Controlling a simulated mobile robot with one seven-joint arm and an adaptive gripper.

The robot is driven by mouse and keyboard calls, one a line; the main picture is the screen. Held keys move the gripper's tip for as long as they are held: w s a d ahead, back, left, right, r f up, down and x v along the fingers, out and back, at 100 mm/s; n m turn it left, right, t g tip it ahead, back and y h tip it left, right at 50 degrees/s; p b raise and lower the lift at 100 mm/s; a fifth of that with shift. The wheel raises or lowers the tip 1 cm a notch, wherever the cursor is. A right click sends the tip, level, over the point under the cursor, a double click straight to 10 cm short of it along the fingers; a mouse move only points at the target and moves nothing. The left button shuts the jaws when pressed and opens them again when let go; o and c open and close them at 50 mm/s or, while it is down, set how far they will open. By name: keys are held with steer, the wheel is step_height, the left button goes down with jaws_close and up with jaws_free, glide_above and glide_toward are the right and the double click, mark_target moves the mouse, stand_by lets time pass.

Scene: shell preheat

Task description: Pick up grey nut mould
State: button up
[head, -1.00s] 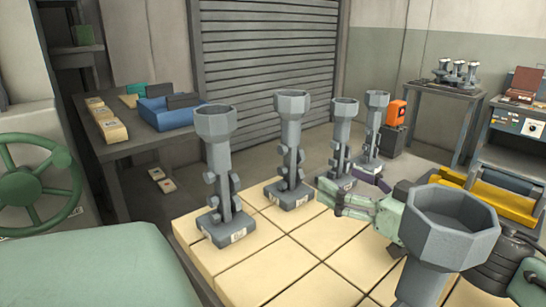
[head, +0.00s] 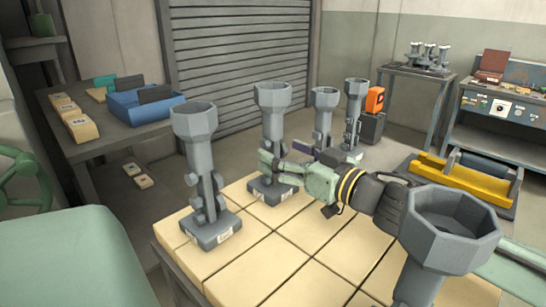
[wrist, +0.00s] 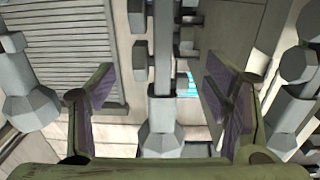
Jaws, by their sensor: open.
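Several tall grey moulds with octagonal cups and square labelled feet stand on pale slabs; which one is the nut mould I cannot tell. The second from the left (head: 273,97) is nearest my gripper (head: 284,156), whose green finger crosses in front of its lower stem. In the wrist view my gripper (wrist: 160,92) is open, and a grey mould (wrist: 160,138) appears upside down between its two purple-lined fingers. Whether they touch it I cannot tell. Other moulds stand at the left (head: 195,125), behind (head: 322,100), at the back (head: 354,95) and at the right front (head: 450,220).
The pale slab top (head: 265,250) is bare in front of the moulds. A green rounded surface (head: 80,260) fills the lower left. A side table with a blue tray (head: 145,108) stands at the left. A yellow-edged stand (head: 455,180) is at the right.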

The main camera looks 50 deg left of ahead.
mark_target(280, 152)
steer(key=a, duration=0.3)
steer(key=shift+s+a+r, duration=0.1)
steer(key=shift+s+a, duration=0.05)
steer(key=shift+s, duration=0.1)
steer(key=c, duration=1.7)
